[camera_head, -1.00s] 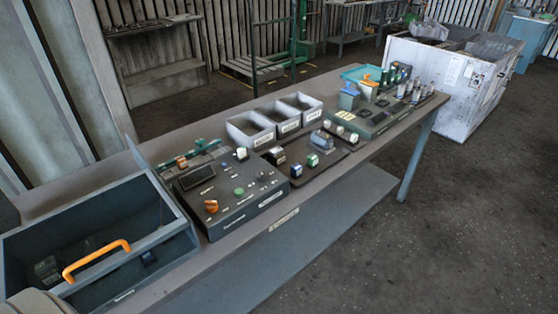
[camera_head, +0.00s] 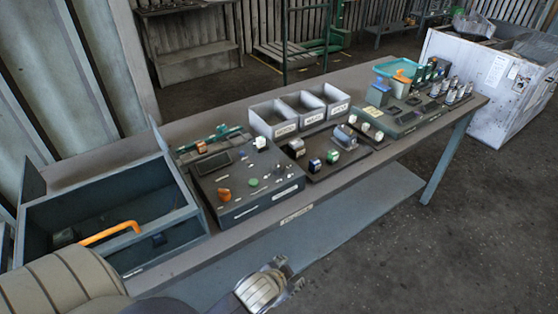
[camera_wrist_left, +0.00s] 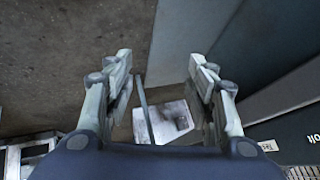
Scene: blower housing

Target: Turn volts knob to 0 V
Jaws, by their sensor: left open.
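A dark control panel box (camera_head: 240,178) sits on the bench with a display, an orange knob (camera_head: 224,195), a green button (camera_head: 253,182) and several small controls. Its labels are too small to read, so I cannot tell which control is the volts knob. My left gripper (camera_head: 272,284) is in front of the bench, low in the head view and apart from the panel. In the left wrist view my left gripper (camera_wrist_left: 160,65) has its two fingers spread, with nothing between them. My right gripper is not in view.
A grey bin (camera_head: 60,205) with an orange handle (camera_head: 110,232) stands left of the panel. Three labelled trays (camera_head: 273,132) are behind it, and more fixtures (camera_head: 405,115) stand to the right. The floor (camera_head: 440,250) in front of the bench is clear.

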